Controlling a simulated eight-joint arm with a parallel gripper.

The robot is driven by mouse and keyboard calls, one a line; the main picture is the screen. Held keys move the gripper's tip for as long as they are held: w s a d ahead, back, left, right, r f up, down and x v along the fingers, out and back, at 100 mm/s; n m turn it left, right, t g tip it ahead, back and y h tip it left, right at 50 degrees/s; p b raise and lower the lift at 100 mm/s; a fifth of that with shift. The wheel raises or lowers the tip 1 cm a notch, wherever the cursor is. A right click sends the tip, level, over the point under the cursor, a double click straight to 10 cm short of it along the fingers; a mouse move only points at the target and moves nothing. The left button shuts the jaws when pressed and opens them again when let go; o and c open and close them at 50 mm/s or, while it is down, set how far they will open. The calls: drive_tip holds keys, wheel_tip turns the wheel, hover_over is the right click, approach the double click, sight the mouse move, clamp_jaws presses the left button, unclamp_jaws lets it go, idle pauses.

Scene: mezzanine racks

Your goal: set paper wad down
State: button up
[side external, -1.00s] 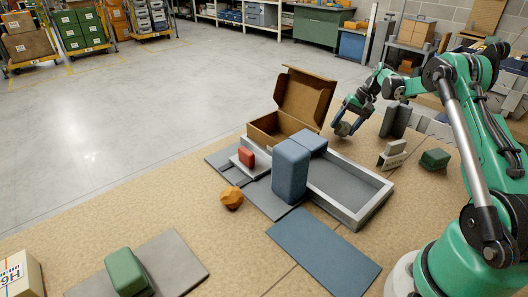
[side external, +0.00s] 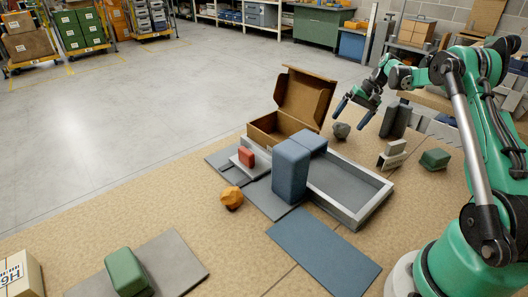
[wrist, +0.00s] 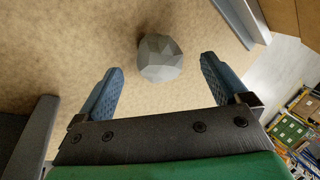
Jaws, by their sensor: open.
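The paper wad is a grey, faceted lump (side external: 341,130) resting on the tan table top, just right of the open cardboard box. It also shows in the wrist view (wrist: 160,58), ahead of and between the two blue fingers. My gripper (side external: 354,104) is open and empty above the wad, with clear space between the fingers and it. In the wrist view my gripper (wrist: 158,80) has its fingers spread wider than the wad.
An open cardboard box (side external: 270,130) and a grey-rimmed tray (side external: 357,217) stand near the wad. Blue blocks (side external: 290,170), an orange lump (side external: 231,197), a red block (side external: 246,156) and a green block (side external: 434,159) lie around. Dark upright blocks (side external: 396,121) stand right of the wad.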

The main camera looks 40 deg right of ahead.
drive_tip(key=v, duration=0.9)
drive_tip(key=shift+r, duration=0.1)
drive_tip(key=w+n+t+h, duration=0.4)
drive_tip(key=w+n, duration=0.1)
drive_tip(key=w, duration=0.3)
drive_tip(key=w+a+r+n+t+h, duration=0.5)
drive_tip(key=w+r+n+t, duration=0.1)
drive_tip(key=w+r+n, duration=0.1)
drive_tip(key=s+a+g+y, duration=0.1)
drive_tip(key=s+a, duration=0.3)
drive_tip(key=a, duration=0.3)
drive_tip(key=s+a+g+y, duration=0.1)
drive_tip(key=s+a+y, duration=0.1)
drive_tip(key=s+a, duration=0.3)
drive_tip(key=s+a+f+m+g+y, duration=0.1)
drive_tip(key=s+a, duration=0.4)
drive_tip(key=a, duration=0.6)
drive_tip(key=shift+a+g+y, duration=0.2)
drive_tip(key=shift+g+y, duration=0.1)
drive_tip(key=shift+y, duration=0.3)
drive_tip(key=s+a+f, duration=0.1)
drive_tip(key=s, duration=0.1)
drive_tip(key=s+a+f+m+g, duration=0.1)
drive_tip(key=s+f, duration=0.1)
drive_tip(key=s, duration=0.1)
drive_tip(key=s+a+f+g, duration=0.1)
drive_tip(key=s, duration=0.1)
drive_tip(key=shift+s+f+m, duration=0.15)
drive_tip(key=shift+f+m, duration=0.05)
drive_tip(key=shift+m, duration=0.2)
